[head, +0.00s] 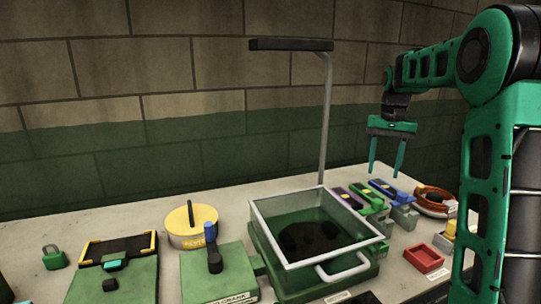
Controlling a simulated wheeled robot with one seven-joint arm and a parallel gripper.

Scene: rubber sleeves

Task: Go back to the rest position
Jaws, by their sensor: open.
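My gripper (386,153) is at the right in the head view, held above the back right of the table. Its two teal fingers point down and stand apart, with nothing between them. The fingertips look to be above or behind the row of coloured clamp-like parts; the exact gap cannot be told. My green arm comes in from the right edge and bends down to the gripper. It hides part of the table's right side.
A clear-walled green bin (372,233) with a handle stands mid-table. A lamp post (324,120) rises behind it. Nearby are coloured clamps (368,197), a red tray (424,258), an orange coil (436,208), a yellow drum (190,238), a crank box (222,275), a case (118,248) and a padlock (53,257).

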